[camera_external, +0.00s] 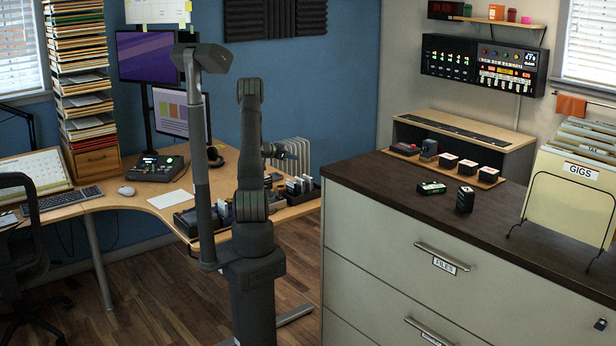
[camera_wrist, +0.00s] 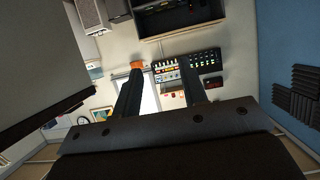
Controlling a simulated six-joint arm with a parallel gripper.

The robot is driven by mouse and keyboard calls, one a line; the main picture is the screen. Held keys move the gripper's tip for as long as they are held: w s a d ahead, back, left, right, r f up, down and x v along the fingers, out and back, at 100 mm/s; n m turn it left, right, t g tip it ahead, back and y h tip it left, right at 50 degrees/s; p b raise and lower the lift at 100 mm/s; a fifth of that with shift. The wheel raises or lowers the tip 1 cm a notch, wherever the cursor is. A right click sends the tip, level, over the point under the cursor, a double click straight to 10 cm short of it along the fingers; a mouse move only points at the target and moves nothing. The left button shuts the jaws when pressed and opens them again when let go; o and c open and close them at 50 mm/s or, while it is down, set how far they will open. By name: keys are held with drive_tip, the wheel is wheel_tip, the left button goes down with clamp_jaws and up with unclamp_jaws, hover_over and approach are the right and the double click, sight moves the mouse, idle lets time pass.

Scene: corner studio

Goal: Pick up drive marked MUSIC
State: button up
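No label reading MUSIC is legible in either view. Two small dark boxes with green markings lie on the dark top of the filing cabinet: one lying flat (camera_external: 432,187), the other nearer the front (camera_external: 465,200). They may be drives; their lettering is too small to read. My gripper (camera_external: 288,153) is left of the cabinet, over the desk side, apart from these boxes. In the wrist view its two fingers (camera_wrist: 162,78) stand apart with nothing between them. That view looks across the room and shows neither box clearly.
The filing cabinet (camera_external: 400,235) has a wooden tray (camera_external: 490,183) of dark blocks at its back and a GIGS folder rack (camera_external: 571,190) at right. The desk (camera_external: 150,200) holds monitors and crowded small items near my arm. The cabinet top's front middle is clear.

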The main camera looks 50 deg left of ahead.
wheel_tip(320, 180, up, 7)
drive_tip(key=w+a+r+m+g+y, duration=0.1)
drive_tip(key=w+a+m+g+y, duration=0.15)
drive_tip(key=a+y, duration=0.45)
drive_tip(key=w+a+r+m+g+y, duration=0.1)
drive_tip(key=w+a+r+g+y, duration=0.15)
drive_tip(key=a, duration=0.85)
drive_tip(key=m+g+h, duration=0.8)
drive_tip(key=m+h, duration=0.2)
drive_tip(key=m, duration=0.5)
approach(308, 182)
drive_tip(key=shift+n+y, duration=0.25)
drive_tip(key=f, duration=0.3)
drive_tip(key=a+f, duration=0.1)
drive_tip(key=shift+w+f, duration=0.25)
drive_tip(key=shift+f, duration=0.1)
drive_tip(key=shift+w+f, duration=0.15)
drive_tip(key=shift+f, duration=1.3)
drive_tip(key=shift+w+f, duration=0.15)
drive_tip(key=shift+f, duration=1.35)
